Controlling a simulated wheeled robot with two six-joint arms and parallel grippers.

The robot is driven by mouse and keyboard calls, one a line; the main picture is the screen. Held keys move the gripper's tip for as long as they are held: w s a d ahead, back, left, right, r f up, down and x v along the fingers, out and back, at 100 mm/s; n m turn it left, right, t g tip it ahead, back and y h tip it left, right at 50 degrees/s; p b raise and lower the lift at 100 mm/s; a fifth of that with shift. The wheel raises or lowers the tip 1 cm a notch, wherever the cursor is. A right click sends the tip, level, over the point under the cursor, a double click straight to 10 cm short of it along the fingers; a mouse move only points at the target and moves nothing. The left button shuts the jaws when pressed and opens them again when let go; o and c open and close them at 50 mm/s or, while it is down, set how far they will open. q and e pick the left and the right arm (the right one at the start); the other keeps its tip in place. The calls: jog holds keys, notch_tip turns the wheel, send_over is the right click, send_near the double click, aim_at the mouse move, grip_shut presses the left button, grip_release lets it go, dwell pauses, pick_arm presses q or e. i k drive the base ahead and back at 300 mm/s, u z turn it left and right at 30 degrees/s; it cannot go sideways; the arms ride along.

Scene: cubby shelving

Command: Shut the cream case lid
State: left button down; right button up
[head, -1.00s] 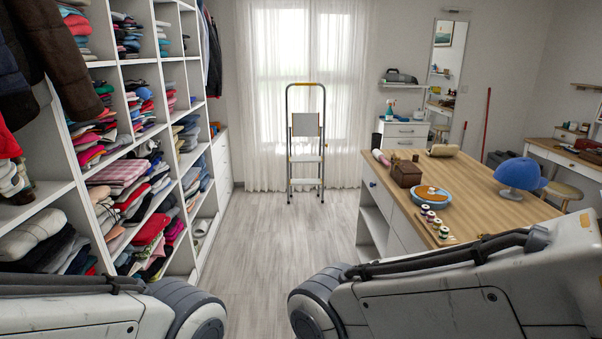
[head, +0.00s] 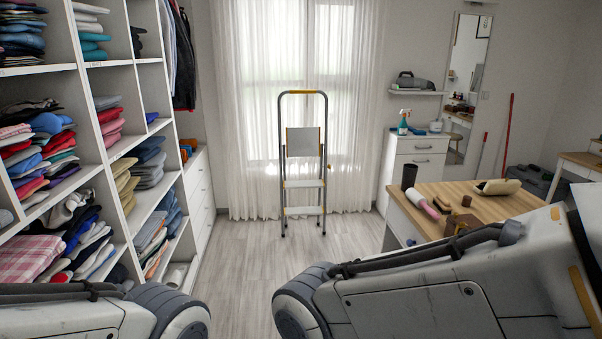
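A small cream case (head: 498,187) lies near the far edge of the wooden-topped table (head: 447,190) on the right. It is too small in the picture to tell how far its lid stands open. Both of my arms show only as large links at the bottom of the head view. Neither gripper is in view, so I cannot see their fingers or anything they may hold. My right arm covers much of the table's near part.
A dark cup (head: 409,176), a pink roll (head: 424,204) and a brown box (head: 459,223) stand on the table. Cubby shelving (head: 113,155) with folded clothes lines the left. A stepladder (head: 303,184) stands before the window. The floor (head: 235,262) between is clear.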

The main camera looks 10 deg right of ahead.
aim_at(507, 186)
jog(key=i, duration=2.75)
jog(key=z, duration=2.6)
jog(key=i, duration=0.5)
